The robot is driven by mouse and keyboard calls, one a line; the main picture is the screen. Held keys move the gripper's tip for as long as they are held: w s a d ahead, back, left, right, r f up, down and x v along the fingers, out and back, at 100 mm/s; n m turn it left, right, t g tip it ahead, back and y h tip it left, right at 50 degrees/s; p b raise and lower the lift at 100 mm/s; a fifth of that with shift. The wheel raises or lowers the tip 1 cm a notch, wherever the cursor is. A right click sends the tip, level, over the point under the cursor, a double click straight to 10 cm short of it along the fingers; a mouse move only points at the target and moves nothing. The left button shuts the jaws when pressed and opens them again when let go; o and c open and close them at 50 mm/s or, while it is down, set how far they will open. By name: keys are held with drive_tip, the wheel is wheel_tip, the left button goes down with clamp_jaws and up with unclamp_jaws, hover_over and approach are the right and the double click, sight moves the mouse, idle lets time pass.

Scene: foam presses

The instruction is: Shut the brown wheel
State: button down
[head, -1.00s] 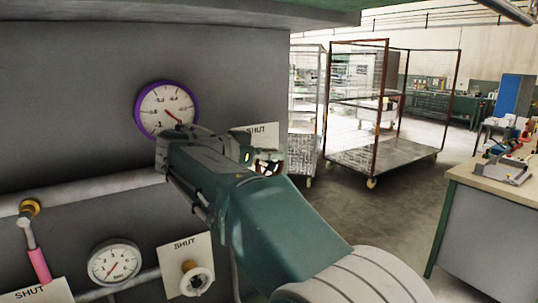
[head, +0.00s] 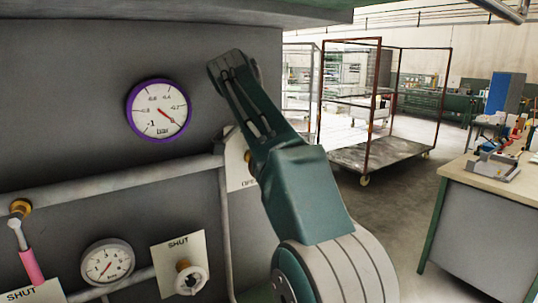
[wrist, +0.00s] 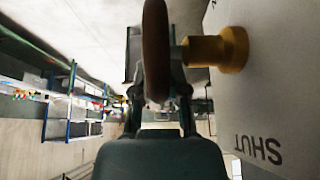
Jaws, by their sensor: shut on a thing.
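The brown wheel (wrist: 156,45) shows nearly edge-on at the top middle of the wrist view. A brass stem (wrist: 220,50) joins it to a pale plate (wrist: 265,90) on the right, where the word SHUT appears upside down. My gripper (wrist: 160,99) is shut on the near part of the wheel's rim, one finger on each side. In the head view my arm hides the gripper and the wheel. The plate (head: 238,172) shows partly behind my arm, with the start of a word like OPEN at its lower edge.
A purple-rimmed gauge (head: 158,110) is left of my arm. Below are a pipe (head: 110,185), a white gauge (head: 106,262), a pale wheel (head: 191,280) by a SHUT plate, and a pink-handled lever (head: 33,265). A cart (head: 375,160) and bench (head: 485,185) stand right.

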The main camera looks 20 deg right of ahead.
drive_tip(key=shift+w+d+f+g+y, duration=0.2)
drive_tip(key=shift+f+g+y, duration=0.15)
drive_tip(key=shift+y, duration=0.55)
drive_tip(key=shift+f, duration=0.15)
drive_tip(key=c, duration=0.6)
unclamp_jaws()
drive_tip(key=shift+c, duration=0.2)
drive_tip(key=shift+d, duration=0.1)
drive_tip(key=shift+a, duration=0.2)
drive_tip(key=shift+r, duration=0.2)
